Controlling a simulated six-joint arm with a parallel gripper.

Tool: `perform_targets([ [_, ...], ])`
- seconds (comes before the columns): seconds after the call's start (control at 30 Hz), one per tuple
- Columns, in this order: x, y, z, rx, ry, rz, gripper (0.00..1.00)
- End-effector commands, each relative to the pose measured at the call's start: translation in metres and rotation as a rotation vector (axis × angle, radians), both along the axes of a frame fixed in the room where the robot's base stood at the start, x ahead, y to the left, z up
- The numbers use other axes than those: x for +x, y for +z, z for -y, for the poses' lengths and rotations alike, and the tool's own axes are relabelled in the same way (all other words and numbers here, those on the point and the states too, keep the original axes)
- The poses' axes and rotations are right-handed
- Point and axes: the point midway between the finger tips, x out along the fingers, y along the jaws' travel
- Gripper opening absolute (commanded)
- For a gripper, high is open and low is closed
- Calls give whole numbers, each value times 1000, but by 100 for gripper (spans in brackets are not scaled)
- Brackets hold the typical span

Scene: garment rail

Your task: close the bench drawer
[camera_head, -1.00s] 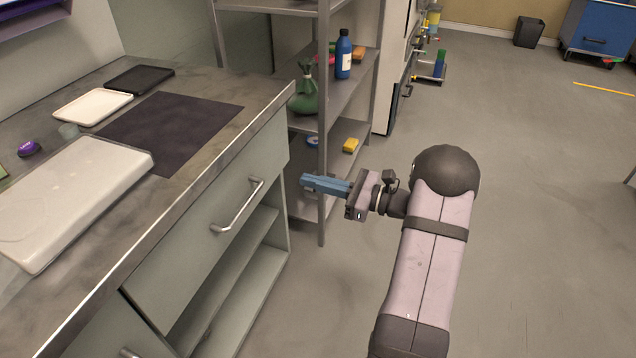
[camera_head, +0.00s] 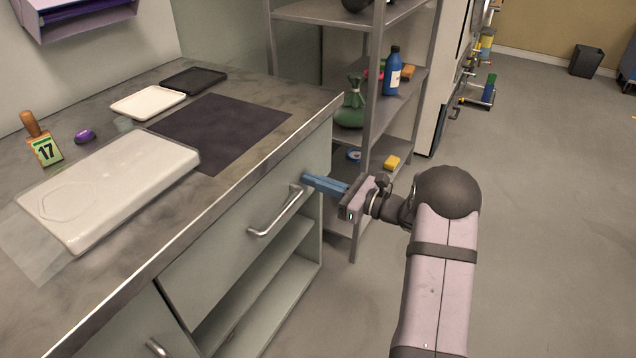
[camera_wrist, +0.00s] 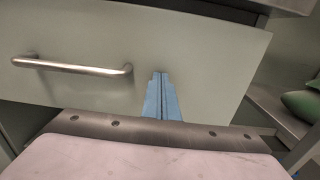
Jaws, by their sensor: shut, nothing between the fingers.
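The bench drawer (camera_head: 235,250) is a grey-green front with a bar handle (camera_head: 277,213) under the worktop. In the head view its front looks about level with the bench face; the wrist view shows a dark gap above the drawer front (camera_wrist: 200,60), so it may stand slightly out. My gripper (camera_head: 306,180) has blue fingers, shut and empty. Its tips are at the drawer front, beside the far end of the handle. In the wrist view the fingers (camera_wrist: 160,78) point at the front, right of the handle (camera_wrist: 75,67). Whether they touch it I cannot tell.
A metal shelf rack (camera_head: 372,120) with a blue bottle (camera_head: 393,72) stands just beyond the bench. Floor to the right (camera_head: 560,200) is clear.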

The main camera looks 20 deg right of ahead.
Motion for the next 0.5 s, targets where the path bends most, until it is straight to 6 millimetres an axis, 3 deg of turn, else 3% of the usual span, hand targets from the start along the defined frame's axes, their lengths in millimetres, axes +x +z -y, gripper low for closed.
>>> perform_targets([
  [0.2, 1, 0, -1, 0, 1, 0, 0],
  [0.5, 20, 2, -20, 0, 1, 3, 0],
])
